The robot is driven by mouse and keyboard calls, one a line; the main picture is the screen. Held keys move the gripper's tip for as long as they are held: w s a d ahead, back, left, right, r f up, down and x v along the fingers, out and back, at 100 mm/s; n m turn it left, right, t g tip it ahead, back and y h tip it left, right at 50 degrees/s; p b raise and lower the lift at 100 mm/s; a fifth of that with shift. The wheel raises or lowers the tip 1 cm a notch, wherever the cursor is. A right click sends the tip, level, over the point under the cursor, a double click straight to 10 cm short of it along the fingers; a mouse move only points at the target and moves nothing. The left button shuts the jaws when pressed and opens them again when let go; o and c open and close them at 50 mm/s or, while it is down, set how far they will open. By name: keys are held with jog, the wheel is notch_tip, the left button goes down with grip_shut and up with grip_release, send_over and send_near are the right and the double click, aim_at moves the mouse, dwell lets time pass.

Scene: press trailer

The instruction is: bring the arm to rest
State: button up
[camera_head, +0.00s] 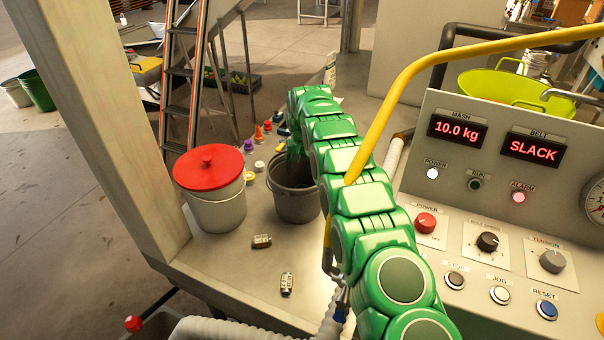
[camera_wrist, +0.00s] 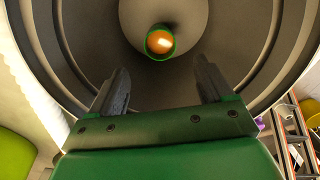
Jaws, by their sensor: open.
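My green arm (camera_head: 350,190) stretches out over the bench, its far end bent down toward the dark grey bucket (camera_head: 297,203). In the wrist view my gripper (camera_wrist: 162,82) is open, with its two dark fingers wide apart and nothing between them. Beyond the fingers is the round inside of a grey vessel (camera_wrist: 225,60), which looks like the bucket. A small round orange thing with a green rim (camera_wrist: 160,42) shows deep inside it, apart from the fingers. In the head view the fingertips are hidden.
A white bucket with a red lid (camera_head: 210,185) stands left of the grey one. Two small cylinders (camera_head: 262,241) (camera_head: 287,283) lie in front. A control panel (camera_head: 510,200) fills the right, reading 10.0 kg and SLACK. A yellow tube (camera_head: 400,85) passes close to my arm.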

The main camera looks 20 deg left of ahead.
jog(key=shift+r, duration=0.1)
dwell(0.3)
